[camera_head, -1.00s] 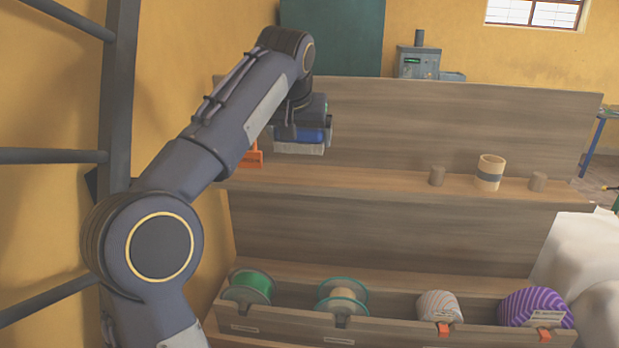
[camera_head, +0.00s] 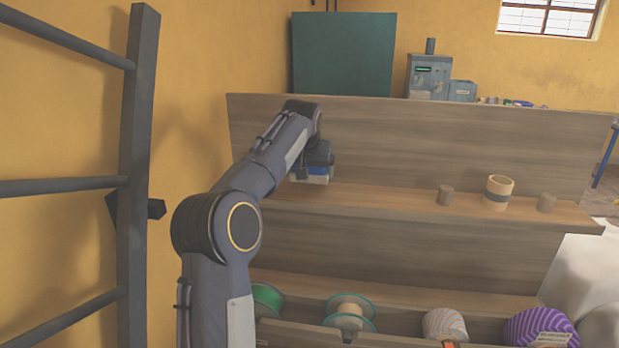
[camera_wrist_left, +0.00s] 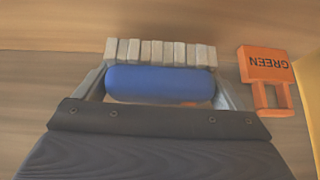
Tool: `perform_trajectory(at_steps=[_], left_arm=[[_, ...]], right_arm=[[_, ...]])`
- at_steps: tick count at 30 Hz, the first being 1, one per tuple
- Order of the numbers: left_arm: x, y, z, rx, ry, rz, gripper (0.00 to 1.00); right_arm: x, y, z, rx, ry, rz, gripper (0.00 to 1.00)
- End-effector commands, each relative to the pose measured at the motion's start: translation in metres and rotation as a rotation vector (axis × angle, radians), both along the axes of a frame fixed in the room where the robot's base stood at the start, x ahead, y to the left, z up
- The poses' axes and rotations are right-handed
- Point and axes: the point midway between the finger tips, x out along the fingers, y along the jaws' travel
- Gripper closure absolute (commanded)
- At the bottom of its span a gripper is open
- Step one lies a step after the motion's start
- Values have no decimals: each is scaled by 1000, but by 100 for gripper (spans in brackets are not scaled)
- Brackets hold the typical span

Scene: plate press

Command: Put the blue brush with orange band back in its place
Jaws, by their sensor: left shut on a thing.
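The blue brush (camera_head: 307,180) with pale bristles is held in my left gripper (camera_head: 316,165), in front of the back board at the left part of the upper shelf. In the left wrist view the brush's blue body (camera_wrist_left: 160,85) lies crosswise between the two fingers of my left gripper (camera_wrist_left: 165,92), which is shut on it. Its row of pale bristle blocks points up in that picture. My right gripper is not in view.
The upper shelf (camera_head: 390,203) holds a tape roll (camera_head: 498,193) between two short pegs. The lower rack holds a green spool (camera_head: 266,300), another spool (camera_head: 349,312), a pale roll (camera_head: 444,325) and a purple striped roll (camera_head: 540,328). A dark ladder (camera_head: 137,200) stands at left.

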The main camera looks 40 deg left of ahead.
Motion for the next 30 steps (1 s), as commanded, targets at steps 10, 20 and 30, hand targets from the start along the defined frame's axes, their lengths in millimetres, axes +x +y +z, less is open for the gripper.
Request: perform_trajectory(at_steps=[10,20,30], left_arm=[[0,1,-32,0,1,0,42],[0,0,-34,-1,0,-1,1],[-2,-1,-28,0,-1,-1,0]], right_arm=[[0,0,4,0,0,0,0],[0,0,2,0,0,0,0],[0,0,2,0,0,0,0]])
